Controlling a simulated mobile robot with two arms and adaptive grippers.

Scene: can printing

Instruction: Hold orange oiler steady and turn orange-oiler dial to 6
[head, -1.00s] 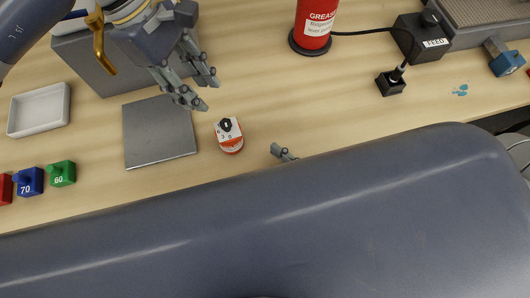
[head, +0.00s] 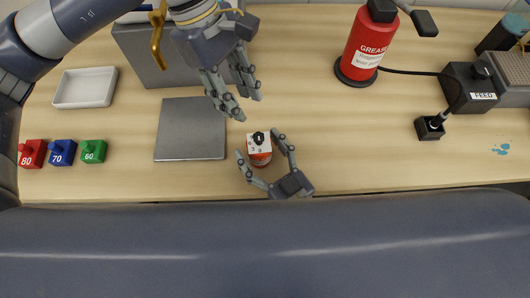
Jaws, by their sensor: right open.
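The orange oiler (head: 260,157) stands upright on the wooden table, with a white top and a black dial (head: 258,138) on it. The dial's setting is too small to read. My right gripper (head: 259,144) reaches in from the front, open, with one finger on each side of the oiler; I cannot tell whether either finger touches it. My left gripper (head: 247,108) hangs above and behind the oiler, fingers apart, empty and pointing down.
A grey metal plate (head: 190,130) lies left of the oiler. A white tray (head: 86,89) and red (head: 32,154), blue (head: 63,152) and green (head: 93,151) blocks are further left. A red grease canister (head: 366,48) and a feed box (head: 470,88) stand right. Table is clear right of the oiler.

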